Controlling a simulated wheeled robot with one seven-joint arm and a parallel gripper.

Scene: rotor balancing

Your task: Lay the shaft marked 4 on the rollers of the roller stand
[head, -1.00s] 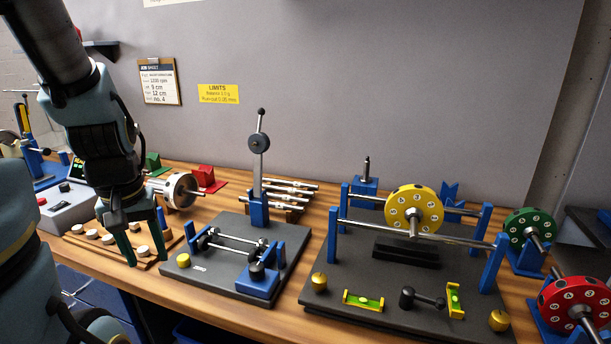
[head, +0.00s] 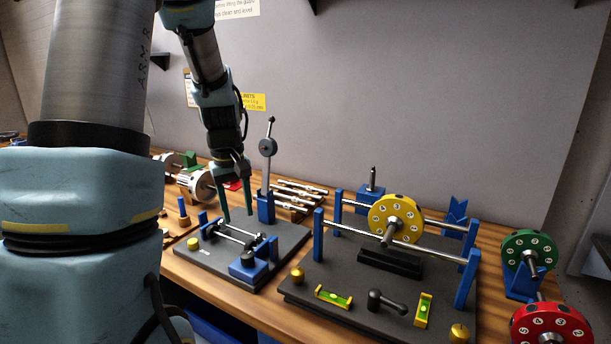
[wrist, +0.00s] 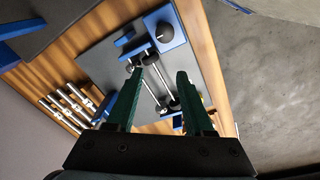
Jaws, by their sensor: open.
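Several silver shafts (head: 300,187) lie side by side on a wooden rack behind the roller stand; they also show at the left of the wrist view (wrist: 68,104). Their marks are too small to read, so I cannot tell which is 4. The roller stand (head: 287,247) is a dark plate with thin bars, dark rollers (head: 219,228), blue blocks and a dial post. No shaft is seen on its rollers. My gripper (head: 237,217) is open and empty, pointing down over the back left of the stand. The wrist view shows the rollers (wrist: 160,105) beyond the open fingers (wrist: 162,78).
A rail stand holding a yellow disc (head: 397,218) stands right of the roller stand. Green (head: 530,252) and red (head: 550,328) discs are at far right. The dial post (head: 266,175) rises close beside my gripper. A silver rotor (head: 195,185) lies behind left.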

